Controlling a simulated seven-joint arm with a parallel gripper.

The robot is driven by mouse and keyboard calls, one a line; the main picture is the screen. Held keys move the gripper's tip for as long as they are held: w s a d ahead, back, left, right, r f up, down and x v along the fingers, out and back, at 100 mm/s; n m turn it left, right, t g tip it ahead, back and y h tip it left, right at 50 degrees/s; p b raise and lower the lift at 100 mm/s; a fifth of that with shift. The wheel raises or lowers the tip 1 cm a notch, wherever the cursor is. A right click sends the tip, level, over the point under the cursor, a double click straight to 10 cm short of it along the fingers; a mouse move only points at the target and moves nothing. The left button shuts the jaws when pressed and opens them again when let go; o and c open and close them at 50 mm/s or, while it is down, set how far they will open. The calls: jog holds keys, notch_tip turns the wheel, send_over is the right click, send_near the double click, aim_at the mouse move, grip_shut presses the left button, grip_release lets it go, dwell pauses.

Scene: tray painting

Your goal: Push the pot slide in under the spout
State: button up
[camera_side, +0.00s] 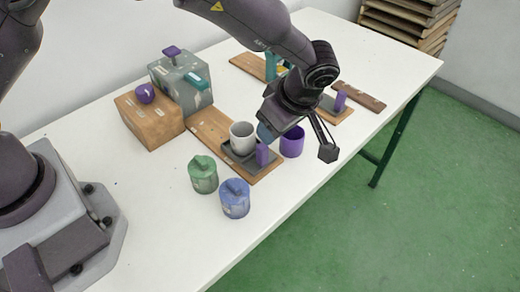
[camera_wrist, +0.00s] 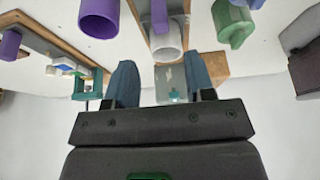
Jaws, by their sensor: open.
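The light grey pot (camera_side: 242,137) stands upright on a dark slide (camera_side: 236,160) with a purple upright handle (camera_side: 262,155). The slide sits near the front end of a wooden track (camera_side: 208,130). The track runs back toward a grey-green box (camera_side: 180,88) with a teal spout (camera_side: 195,79); the pot is forward of the spout, not under it. My gripper (camera_side: 266,132) is open and empty, just right of the pot and close above the handle. In the wrist view, the pot (camera_wrist: 167,42) and handle (camera_wrist: 159,15) lie beyond the fingertips (camera_wrist: 160,60). Contact cannot be told.
A purple cup (camera_side: 292,141) stands close right of my gripper. A green lidded jar (camera_side: 203,175) and a blue lidded jar (camera_side: 235,199) stand in front of the track. A wooden box (camera_side: 149,121) with a purple knob is at left. A second track (camera_side: 335,112) lies behind.

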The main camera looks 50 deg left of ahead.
aim_at(263, 147)
jog(key=x, duration=1.1)
jog(key=shift+a+f, duration=0.2)
jog(key=shift+f, duration=0.15)
